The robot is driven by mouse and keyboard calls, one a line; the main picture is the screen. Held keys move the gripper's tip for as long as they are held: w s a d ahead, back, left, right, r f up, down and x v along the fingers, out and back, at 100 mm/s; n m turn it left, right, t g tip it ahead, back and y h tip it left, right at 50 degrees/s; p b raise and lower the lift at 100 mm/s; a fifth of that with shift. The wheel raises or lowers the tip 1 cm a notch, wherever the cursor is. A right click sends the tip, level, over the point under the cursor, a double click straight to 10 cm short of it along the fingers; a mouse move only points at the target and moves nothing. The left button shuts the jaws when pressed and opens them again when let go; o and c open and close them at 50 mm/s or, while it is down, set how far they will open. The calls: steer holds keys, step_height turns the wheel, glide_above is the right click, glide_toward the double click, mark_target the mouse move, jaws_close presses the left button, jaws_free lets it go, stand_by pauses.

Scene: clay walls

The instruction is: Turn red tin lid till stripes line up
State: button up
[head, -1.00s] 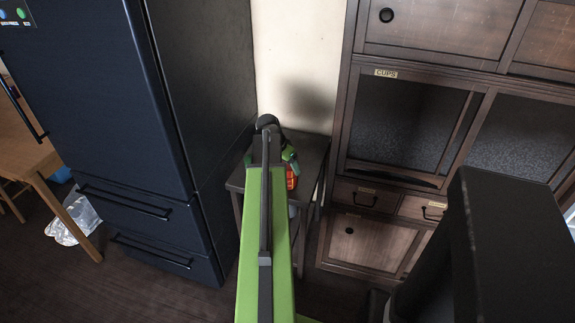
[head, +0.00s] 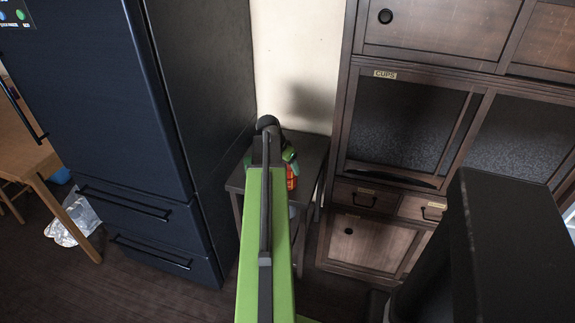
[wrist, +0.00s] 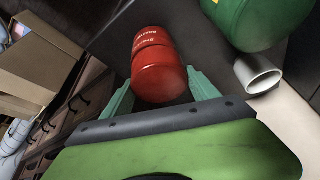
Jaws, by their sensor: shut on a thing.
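The red tin (wrist: 158,66) is between my gripper's two pale green fingers in the wrist view, with its rounded end toward me. It has pale lettering on its side and a ridge around its middle. My gripper (wrist: 160,80) is shut on this near end. I cannot make out any stripes, nor whether they line up. In the head view, the red tin (head: 292,180) shows only as a small patch beside my arm. My gripper (head: 289,160) is largely hidden there behind my wrist and green arm.
The tin is over a small dark table (head: 313,150) between a dark blue fridge (head: 110,110) and a wooden cabinet (head: 365,240). In the wrist view, a large green rounded container (wrist: 255,20) and a pale hollow cylinder (wrist: 258,76) are close on the right.

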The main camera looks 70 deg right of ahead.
steer(key=shift+f, duration=0.15)
steer(key=o, duration=1.4)
steer(key=p+v, duration=1.6)
steer(key=v, duration=0.1)
